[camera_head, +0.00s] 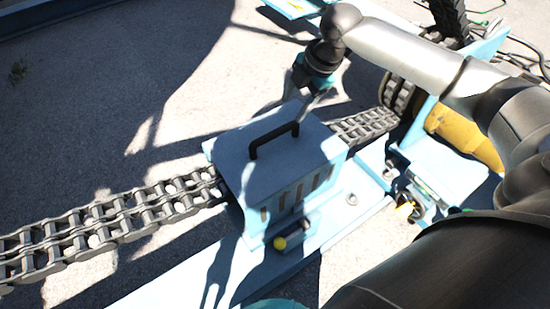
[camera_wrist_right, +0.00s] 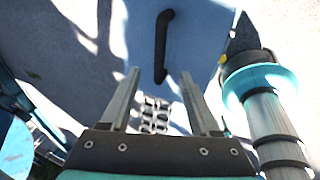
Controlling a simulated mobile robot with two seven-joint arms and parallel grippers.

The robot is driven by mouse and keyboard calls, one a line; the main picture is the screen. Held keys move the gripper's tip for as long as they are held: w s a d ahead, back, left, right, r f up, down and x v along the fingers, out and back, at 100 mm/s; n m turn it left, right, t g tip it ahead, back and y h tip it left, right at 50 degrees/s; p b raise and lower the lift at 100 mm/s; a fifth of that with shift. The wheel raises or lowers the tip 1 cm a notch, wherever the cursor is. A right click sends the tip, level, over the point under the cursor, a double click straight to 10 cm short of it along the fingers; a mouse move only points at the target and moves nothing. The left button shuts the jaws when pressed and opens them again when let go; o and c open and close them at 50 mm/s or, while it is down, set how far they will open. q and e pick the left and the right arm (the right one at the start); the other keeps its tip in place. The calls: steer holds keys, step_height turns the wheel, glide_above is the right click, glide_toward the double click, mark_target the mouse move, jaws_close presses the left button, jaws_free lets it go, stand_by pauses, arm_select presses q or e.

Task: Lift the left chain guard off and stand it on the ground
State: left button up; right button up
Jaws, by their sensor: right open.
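A light-blue chain guard (camera_head: 285,165) with slots in its side sits over the chain in the head view. A black bar handle (camera_head: 273,139) stands on its top. My right gripper (camera_head: 312,101) is above the guard's far edge, behind the handle, and apart from it. In the right wrist view my right gripper (camera_wrist_right: 160,88) has its two fingers spread with nothing between them. The handle (camera_wrist_right: 160,45) shows beyond the fingertips, on the guard's blue top (camera_wrist_right: 195,40). My left gripper does not show clearly in either view.
The metal chain (camera_head: 110,220) runs from the left into the guard and out to the right towards a sprocket (camera_head: 398,95). A blue base plate (camera_head: 200,275) lies under the guard. A yellow cylinder (camera_head: 465,135) is at the right. Bare ground (camera_head: 100,110) is clear behind the chain.

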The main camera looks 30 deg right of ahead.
mark_target(276, 132)
steer(key=b+x, duration=0.2)
steer(key=x, duration=0.5)
steer(key=shift+a+b+x, duration=0.15)
steer(key=shift+b+x, duration=0.4)
steer(key=shift+x, duration=0.35)
steer(key=shift+a+b+x, duration=0.15)
steer(key=shift+b+x, duration=0.4)
steer(key=shift+x, duration=0.35)
steer(key=shift+a+f+b, duration=0.25)
steer(key=shift+f+b, duration=0.1)
steer(key=shift+f, duration=0.1)
arm_select(q)
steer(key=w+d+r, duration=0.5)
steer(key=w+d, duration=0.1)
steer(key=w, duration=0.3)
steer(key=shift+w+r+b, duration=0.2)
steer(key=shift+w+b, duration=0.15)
steer(key=shift+b, duration=0.05)
arm_select(e)
steer(key=shift+x, duration=0.9)
jaws_close()
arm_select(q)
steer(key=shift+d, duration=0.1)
arm_select(e)
steer(key=shift+w+r, duration=0.1)
